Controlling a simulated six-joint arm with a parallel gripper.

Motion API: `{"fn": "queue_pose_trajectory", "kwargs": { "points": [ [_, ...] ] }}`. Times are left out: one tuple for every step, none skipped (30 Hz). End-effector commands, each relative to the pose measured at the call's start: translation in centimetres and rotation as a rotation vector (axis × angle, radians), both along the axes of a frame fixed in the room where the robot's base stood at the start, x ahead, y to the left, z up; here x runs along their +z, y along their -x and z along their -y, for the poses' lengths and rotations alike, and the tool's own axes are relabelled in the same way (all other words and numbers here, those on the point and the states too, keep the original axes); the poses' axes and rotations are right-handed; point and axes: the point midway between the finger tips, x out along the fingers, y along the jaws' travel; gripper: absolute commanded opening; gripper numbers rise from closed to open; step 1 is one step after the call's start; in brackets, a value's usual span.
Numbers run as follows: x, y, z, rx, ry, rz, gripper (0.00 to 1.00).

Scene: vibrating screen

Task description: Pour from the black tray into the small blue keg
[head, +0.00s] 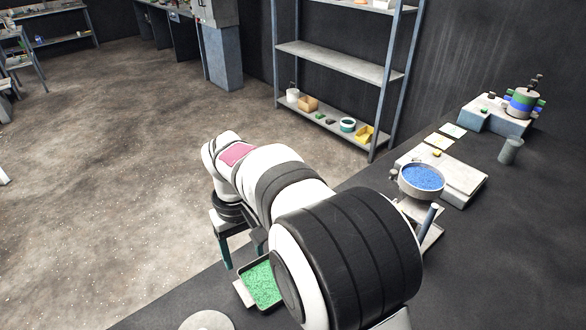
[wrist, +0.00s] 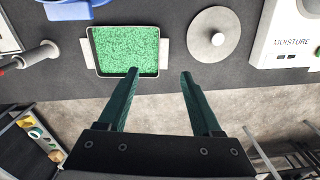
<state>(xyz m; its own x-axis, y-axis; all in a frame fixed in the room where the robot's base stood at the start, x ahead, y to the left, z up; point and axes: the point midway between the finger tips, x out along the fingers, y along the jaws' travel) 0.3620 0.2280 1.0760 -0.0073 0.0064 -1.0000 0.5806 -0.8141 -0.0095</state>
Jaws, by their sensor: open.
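The black tray (head: 264,284) holds green granules and has pale side flanges; it lies on the dark bench near its edge, partly hidden by my arm. It also shows in the wrist view (wrist: 98,67), upper left of my fingers. My gripper (wrist: 159,74) is open and empty, its two dark green fingers apart and not around the tray. In the head view my gripper (head: 240,258) hangs near the bench edge beside the tray. A blue round thing (wrist: 80,10) is cut off at the top of the wrist view; I cannot tell if it is the small blue keg.
A pan of blue granules (head: 422,192) stands farther along the bench. A pale disc (wrist: 213,35) and a moisture meter (wrist: 287,35) lie right of the tray.

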Motion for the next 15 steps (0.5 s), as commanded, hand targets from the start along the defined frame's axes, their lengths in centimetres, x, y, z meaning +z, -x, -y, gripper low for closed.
{"fn": "queue_pose_trajectory", "kwargs": {
  "points": [
    [-0.9, -0.4, -1.3, 0.042, 0.004, 0.002, 0.66],
    [-1.3, -0.6, -1.8, 0.061, 0.006, 0.005, 0.66],
    [-1.8, -0.7, -2.2, 0.075, 0.008, 0.006, 0.66],
    [-2.4, -0.7, -2.3, 0.080, 0.009, 0.005, 0.66],
    [-3.1, -0.7, -2.3, 0.081, 0.010, 0.005, 0.66],
    [-4.2, -0.7, -2.2, 0.078, 0.009, 0.004, 0.66],
    [-5.1, -0.7, -2.2, 0.078, 0.010, 0.003, 0.66],
    [-6.0, -0.7, -2.2, 0.078, 0.009, 0.004, 0.66],
    [-7.2, -0.6, -2.2, 0.076, 0.010, 0.002, 0.66],
    [-8.1, -0.7, -2.2, 0.076, 0.010, 0.003, 0.66],
    [-8.9, -0.7, -2.2, 0.076, 0.009, 0.004, 0.66],
    [-9.8, -0.7, -2.1, 0.075, 0.009, 0.005, 0.66],
    [-10.4, -0.7, -2.2, 0.074, 0.008, 0.004, 0.66],
    [-10.9, -0.7, -2.2, 0.074, 0.008, 0.004, 0.66],
    [-11.4, -0.8, -2.2, 0.075, 0.008, 0.006, 0.66]
  ]
}}
